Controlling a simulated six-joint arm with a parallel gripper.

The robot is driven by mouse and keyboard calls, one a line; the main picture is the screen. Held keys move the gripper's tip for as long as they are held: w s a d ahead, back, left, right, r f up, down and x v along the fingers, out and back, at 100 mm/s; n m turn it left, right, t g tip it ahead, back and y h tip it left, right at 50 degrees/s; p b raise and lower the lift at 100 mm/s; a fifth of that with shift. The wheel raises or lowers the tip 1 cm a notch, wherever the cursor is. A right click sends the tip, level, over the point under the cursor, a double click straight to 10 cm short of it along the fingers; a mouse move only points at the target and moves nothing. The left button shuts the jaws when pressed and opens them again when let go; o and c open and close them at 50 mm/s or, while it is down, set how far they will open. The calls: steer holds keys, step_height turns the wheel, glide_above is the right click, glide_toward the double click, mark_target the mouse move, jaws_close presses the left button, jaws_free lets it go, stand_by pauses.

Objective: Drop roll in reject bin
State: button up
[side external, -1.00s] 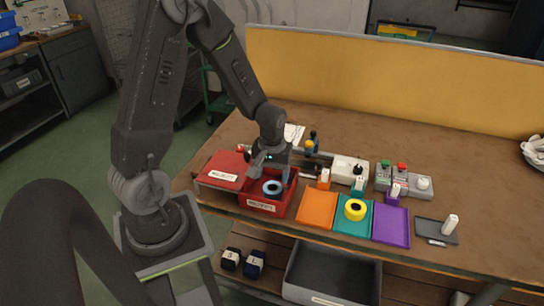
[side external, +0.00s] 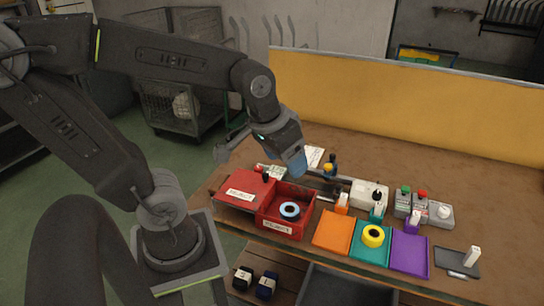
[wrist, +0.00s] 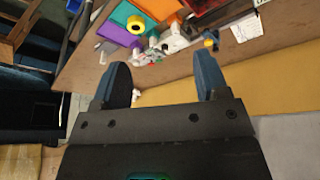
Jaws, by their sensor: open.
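A light blue roll (side external: 290,210) with a dark core lies inside the open part of the red reject bin (side external: 282,229). A yellow roll (side external: 373,236) lies on the teal tray (side external: 368,256); it also shows in the wrist view (wrist: 136,24). My gripper (side external: 298,166) is above and behind the bin, apart from it. In the wrist view my gripper (wrist: 161,72) has its two blue fingers spread with nothing between them.
A red lid (side external: 247,188) covers the bin's left part. Orange (side external: 333,231) and purple (side external: 410,253) trays flank the teal one. Switch boxes (side external: 412,205) stand behind them. A yellow partition (side external: 400,100) closes off the table's back. The right side of the table is mostly clear.

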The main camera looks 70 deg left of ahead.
steer(key=s, duration=0.1)
steer(key=s+d+r+m+t, duration=0.1)
steer(key=s+d+r+m, duration=0.1)
steer(key=s, duration=0.1)
steer(key=shift+d+r, duration=0.2)
steer(key=shift+r, duration=0.05)
steer(key=shift+c, duration=0.4)
stand_by(0.7)
